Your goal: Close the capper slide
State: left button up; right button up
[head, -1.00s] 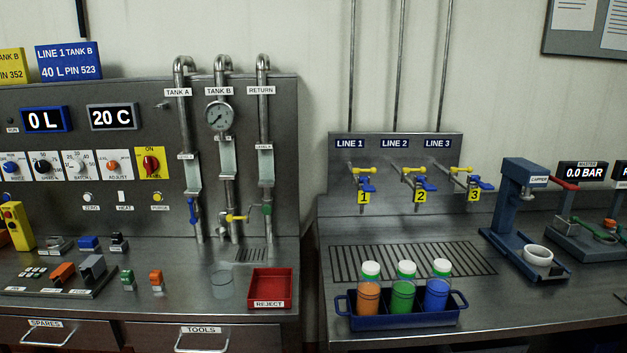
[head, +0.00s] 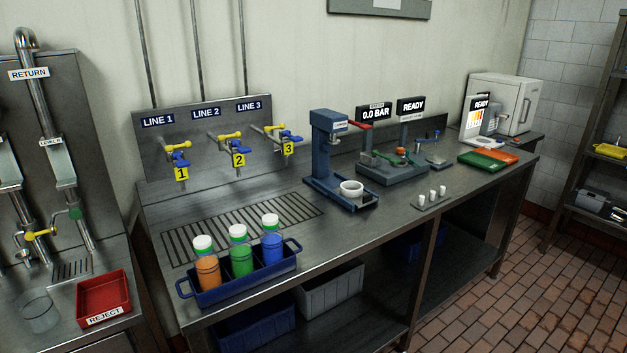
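The capper (head: 329,150) is a blue-grey press with a red lever, standing on the steel bench right of the line valves. Its slide (head: 345,195) sits low at the front and carries a white round cup (head: 351,189). The slide appears to stick out forward of the press column, with the cup in front of the head rather than fully under it. Neither of my grippers is in view.
A blue carrier (head: 240,283) with orange, green and blue bottles stands at the bench's front left. A grated drain (head: 240,228) lies behind it. A gauge station (head: 392,168) and a small holder with white pieces (head: 431,200) are right of the capper. Brick floor (head: 480,285) is open at right.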

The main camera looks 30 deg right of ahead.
aim_at(355, 192)
jog(key=z, duration=1.15)
